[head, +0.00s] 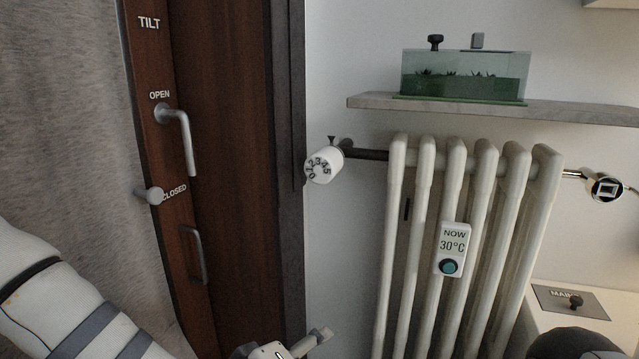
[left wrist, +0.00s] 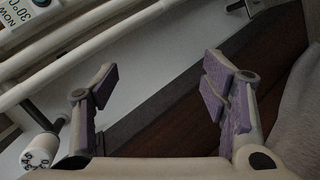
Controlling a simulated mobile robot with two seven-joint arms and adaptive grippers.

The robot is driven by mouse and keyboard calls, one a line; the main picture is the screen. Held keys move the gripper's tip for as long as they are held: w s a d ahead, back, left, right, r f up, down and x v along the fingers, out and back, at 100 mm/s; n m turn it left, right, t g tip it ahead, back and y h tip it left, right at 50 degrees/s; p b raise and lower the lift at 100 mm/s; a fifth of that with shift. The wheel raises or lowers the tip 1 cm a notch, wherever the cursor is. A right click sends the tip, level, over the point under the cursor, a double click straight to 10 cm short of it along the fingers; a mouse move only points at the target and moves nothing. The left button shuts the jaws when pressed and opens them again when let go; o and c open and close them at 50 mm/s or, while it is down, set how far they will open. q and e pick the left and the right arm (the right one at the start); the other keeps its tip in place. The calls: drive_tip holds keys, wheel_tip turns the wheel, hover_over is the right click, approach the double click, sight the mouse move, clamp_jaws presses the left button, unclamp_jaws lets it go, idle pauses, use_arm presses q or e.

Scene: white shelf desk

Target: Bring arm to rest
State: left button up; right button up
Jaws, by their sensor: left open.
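My left arm (head: 75,310) comes in from the lower left of the head view. Part of my left gripper (head: 290,347) shows at the bottom edge there, below the window frame; the rest is cut off. In the left wrist view my left gripper (left wrist: 160,85) is open. Its purple-padded fingers stand wide apart with nothing between them, and wall and brown frame show behind. My right gripper cannot be made out in either view.
A white radiator (head: 455,250) with a numbered valve knob (head: 323,165) stands right of the brown window frame (head: 225,130). The window handle (head: 180,135) sits near OPEN. A glass tank (head: 465,75) stands on a shelf (head: 590,112). A MAINS plate (head: 565,302) is lower right.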

use_arm(q)
drive_tip(key=s+a+f+m+g+y+p, duration=0.1)
drive_tip(key=s+a+f+m+g, duration=0.15)
drive_tip(key=s+f, duration=0.65)
drive_tip(key=s+a+f+m+g+y+p, duration=0.1)
drive_tip(key=s+a+f+g, duration=0.4)
drive_tip(key=s, duration=0.6)
drive_tip(key=s+a+f+m+g+y, duration=0.1)
drive_tip(key=s+a+g+y, duration=0.1)
drive_tip(key=s+a, duration=0.4)
drive_tip(key=s+a+f+m+g+y, duration=0.1)
drive_tip(key=s+a, duration=0.4)
drive_tip(key=s, duration=1)
drive_tip(key=shift+a+f+m+g+y+p, duration=0.45)
drive_tip(key=shift+m+g, duration=0.3)
drive_tip(key=shift+g, duration=0.4)
use_arm(e)
drive_tip(key=shift+t, duration=0.8)
drive_tip(key=w+r, duration=0.4)
drive_tip(key=shift+r, duration=0.1)
